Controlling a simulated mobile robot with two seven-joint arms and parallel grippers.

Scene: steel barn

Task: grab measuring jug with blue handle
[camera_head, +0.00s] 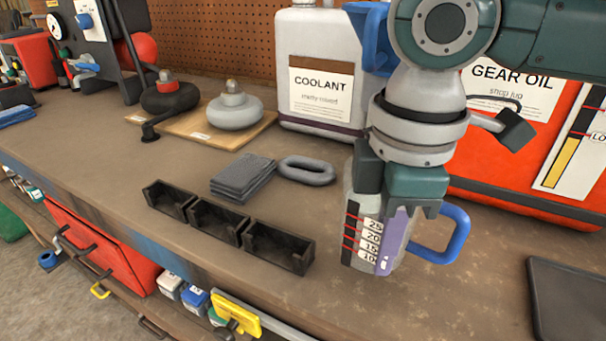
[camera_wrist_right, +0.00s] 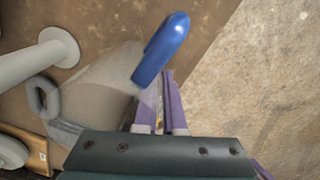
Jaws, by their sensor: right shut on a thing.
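The measuring jug (camera_head: 357,250) is clear grey, with a black, red and white scale on its front and a blue handle (camera_head: 451,236) on its right. It is upright at the bench's front part; I cannot tell whether its base touches the top. My right gripper (camera_head: 390,250) comes down from above and is shut on the jug's body, a purple finger lying against its side beside the scale. In the right wrist view the blue handle (camera_wrist_right: 161,49) stands beyond the purple fingers (camera_wrist_right: 168,105), with the jug's pale body (camera_wrist_right: 108,80) to the left. My left gripper is out of view.
Black open bins (camera_head: 228,222), a grey cloth stack (camera_head: 243,178) and a grey ring (camera_head: 307,171) lie left of the jug. A coolant container (camera_head: 318,85) and a red gear oil jug (camera_head: 530,170) stand behind. A dark tray (camera_head: 570,300) lies at right.

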